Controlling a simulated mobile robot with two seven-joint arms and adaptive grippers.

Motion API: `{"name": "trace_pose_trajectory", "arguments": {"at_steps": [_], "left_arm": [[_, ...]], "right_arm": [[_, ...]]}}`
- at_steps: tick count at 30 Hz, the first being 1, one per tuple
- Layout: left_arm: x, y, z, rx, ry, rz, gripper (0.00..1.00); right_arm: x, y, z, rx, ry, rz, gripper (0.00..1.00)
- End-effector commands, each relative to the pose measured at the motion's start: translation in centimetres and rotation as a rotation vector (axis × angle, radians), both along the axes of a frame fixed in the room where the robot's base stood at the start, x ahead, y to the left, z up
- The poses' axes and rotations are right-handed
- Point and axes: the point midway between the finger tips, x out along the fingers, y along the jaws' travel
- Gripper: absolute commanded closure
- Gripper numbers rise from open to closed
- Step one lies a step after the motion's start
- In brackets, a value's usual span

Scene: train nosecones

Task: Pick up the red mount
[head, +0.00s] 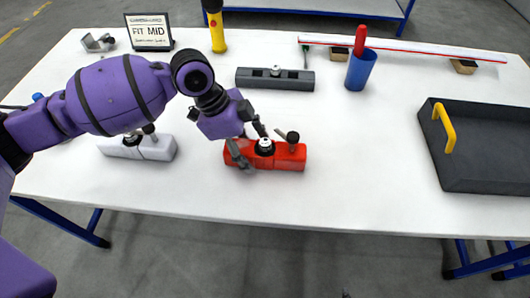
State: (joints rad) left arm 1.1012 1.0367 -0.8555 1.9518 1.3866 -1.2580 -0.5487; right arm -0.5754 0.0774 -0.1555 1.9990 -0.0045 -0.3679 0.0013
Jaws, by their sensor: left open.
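The red mount (287,158) lies on the white table near its front edge, in the middle of the head view. It is a red block with a dark round fitting with a light top at its centre and a dark knob standing near its right end. My left gripper (252,144) is open at the mount's left part, its fingers pointing down towards it. One finger overlaps the mount's left end and the other is near the central fitting. I cannot tell whether they touch it. My right gripper is out of view.
A white mount (158,150) lies to the left, partly behind my arm. A dark grey mount (290,80) lies behind. A blue cup (361,70), a yellow flashlight (216,32) and a "FIT MID" sign (149,32) stand farther back. A black tray (480,185) is at right.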

Motion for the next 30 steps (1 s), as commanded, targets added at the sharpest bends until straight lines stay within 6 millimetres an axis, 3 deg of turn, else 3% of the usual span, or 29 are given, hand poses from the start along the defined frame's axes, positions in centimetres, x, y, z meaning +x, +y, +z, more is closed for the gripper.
{"name": "trace_pose_trajectory", "arguments": {"at_steps": [7, 19, 30], "left_arm": [[0.0, -0.2, -0.3, 0.0, 0.0, 0.0, 0.36], [0.0, -0.1, -0.3, 0.0, -0.001, 0.0, 0.88], [0.1, -0.2, 0.3, -0.002, -0.003, 0.0, 0.88]], "right_arm": [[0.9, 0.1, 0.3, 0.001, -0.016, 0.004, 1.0], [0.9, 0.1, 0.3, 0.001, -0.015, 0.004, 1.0], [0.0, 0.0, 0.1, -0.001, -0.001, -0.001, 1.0]]}}
